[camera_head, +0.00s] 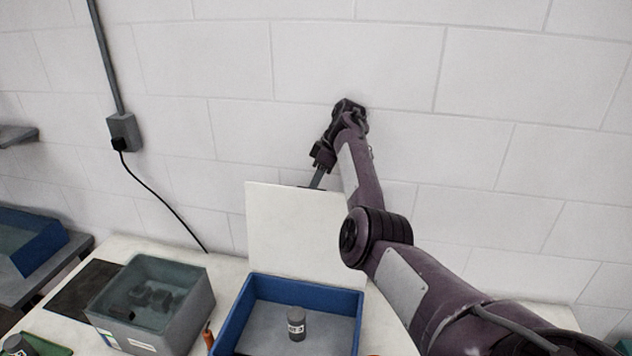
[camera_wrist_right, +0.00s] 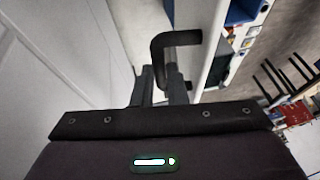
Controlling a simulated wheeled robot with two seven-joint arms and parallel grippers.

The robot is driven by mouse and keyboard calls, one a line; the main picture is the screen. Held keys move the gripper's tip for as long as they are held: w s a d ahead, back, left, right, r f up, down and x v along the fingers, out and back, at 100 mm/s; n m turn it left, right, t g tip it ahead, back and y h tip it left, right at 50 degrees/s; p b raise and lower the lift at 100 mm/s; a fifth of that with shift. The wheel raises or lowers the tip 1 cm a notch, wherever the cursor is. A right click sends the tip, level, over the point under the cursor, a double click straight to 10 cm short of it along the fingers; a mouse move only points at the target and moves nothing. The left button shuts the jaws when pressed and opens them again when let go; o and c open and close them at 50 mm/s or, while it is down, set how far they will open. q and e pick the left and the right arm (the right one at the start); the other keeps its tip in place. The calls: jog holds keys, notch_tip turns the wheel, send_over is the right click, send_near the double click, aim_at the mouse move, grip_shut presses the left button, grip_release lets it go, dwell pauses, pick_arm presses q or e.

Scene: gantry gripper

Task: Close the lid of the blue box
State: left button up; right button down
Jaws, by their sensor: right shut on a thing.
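The blue box (camera_head: 237,318) stands on the table at the bottom centre of the head view. Its white lid (camera_head: 290,235) is open and stands upright at the box's back edge. My right gripper (camera_head: 317,180) is at the lid's top edge, with my arm passing in front of the lid's right side. In the right wrist view, my right gripper (camera_wrist_right: 162,88) is shut on a dark bent handle (camera_wrist_right: 178,38) by the lid's edge. The exact contact is partly hidden by the gripper body. My left gripper is not in view.
A small grey cylinder (camera_head: 296,325) stands inside the blue box. A grey bin (camera_head: 190,318) with dark pieces is left of it, and an orange-handled item (camera_head: 208,337) lies between them. The wall (camera_head: 230,60) is close behind the lid.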

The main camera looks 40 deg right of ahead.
jog(key=shift+s+a, duration=0.1)
jog(key=shift+s+a+r+t+h, duration=0.2)
jog(key=shift+s+a+t+h, duration=0.1)
jog(key=shift+s+a, duration=0.4)
jog(key=shift+s+a+r+t+h, duration=0.25)
jog(key=shift+s+a, duration=0.2)
jog(key=shift+a, duration=0.35)
jog(key=s+a+n+t+h+b, duration=0.1)
jog(key=s+a+t+h+b, duration=0.2)
jog(key=s+a+b, duration=0.3)
jog(key=s+a+h, duration=0.1)
jog(key=s+a, duration=0.1)
jog(key=a, duration=0.2)
jog(key=shift+s+a+f, duration=0.25)
jog(key=shift+f, duration=0.05)
jog(key=c, duration=1.5)
grip_release()
jog(key=shift+o, duration=0.2)
